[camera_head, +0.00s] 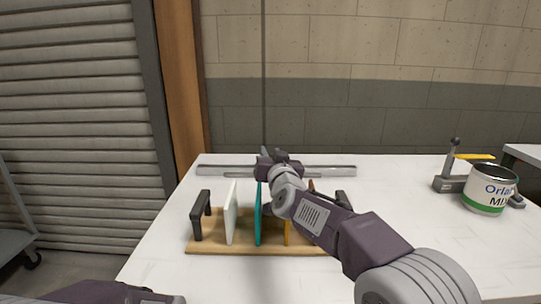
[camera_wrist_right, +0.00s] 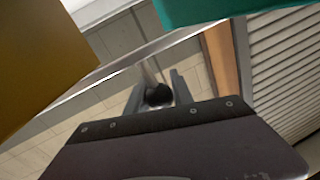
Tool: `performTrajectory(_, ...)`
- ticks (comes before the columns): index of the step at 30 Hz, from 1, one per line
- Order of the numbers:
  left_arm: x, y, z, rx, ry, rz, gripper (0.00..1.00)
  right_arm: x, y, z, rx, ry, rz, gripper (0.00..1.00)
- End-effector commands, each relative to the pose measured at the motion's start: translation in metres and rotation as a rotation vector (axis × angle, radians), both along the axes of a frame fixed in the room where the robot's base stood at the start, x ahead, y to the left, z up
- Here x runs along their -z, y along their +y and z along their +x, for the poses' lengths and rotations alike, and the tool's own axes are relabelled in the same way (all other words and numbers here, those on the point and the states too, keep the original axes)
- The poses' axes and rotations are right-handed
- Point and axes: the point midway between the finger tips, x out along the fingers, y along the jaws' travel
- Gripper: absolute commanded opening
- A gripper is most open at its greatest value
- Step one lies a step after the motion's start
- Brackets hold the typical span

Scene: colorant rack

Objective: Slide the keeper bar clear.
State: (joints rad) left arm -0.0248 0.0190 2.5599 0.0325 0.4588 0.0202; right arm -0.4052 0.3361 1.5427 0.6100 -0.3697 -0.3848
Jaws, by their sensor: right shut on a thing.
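The keeper bar (camera_head: 225,171) looks like a long grey metal bar lying left to right at the back of the white table, behind the rack (camera_head: 207,250). My right gripper (camera_head: 267,156) reaches over the rack to the bar, its tips above the bar's middle. In the right wrist view its fingers close on a dark round knob (camera_wrist_right: 158,95) with a pale stem. How the knob joins the bar is hidden. The rack's wooden base holds upright panels: white (camera_head: 231,212), teal (camera_head: 258,222) and mustard (camera_head: 287,232). My right arm hides its right part. My left gripper's fingers are not visible.
A white can (camera_head: 488,190) with a green band stands at the table's right. Beside it is a dark grey device (camera_head: 449,183) with a yellow lever. The table is bare between the bar's right end and this device. A wall rises behind the table.

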Motion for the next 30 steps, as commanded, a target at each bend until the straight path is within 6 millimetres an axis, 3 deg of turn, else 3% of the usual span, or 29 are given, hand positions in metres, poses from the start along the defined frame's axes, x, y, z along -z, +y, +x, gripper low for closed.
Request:
performTrajectory(3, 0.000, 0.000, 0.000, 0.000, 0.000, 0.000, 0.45, 0.000, 0.000, 0.000, 0.001, -0.001, 0.001, 0.00)
performTrajectory(4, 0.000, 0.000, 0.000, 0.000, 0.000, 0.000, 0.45, 0.000, 0.000, 0.000, 0.001, -0.001, 0.001, 0.31)
performTrajectory(6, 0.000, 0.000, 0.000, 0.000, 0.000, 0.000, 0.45, 0.000, 0.000, 0.000, 0.001, -0.001, 0.001, 0.50)
performTrajectory(17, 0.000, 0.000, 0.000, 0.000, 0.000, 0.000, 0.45, 0.000, -0.001, -0.003, 0.000, -0.001, 0.000, 0.50)
performTrajectory(30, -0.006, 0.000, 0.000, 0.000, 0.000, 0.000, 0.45, -0.002, -0.014, -0.074, -0.001, -0.001, 0.000, 0.50)
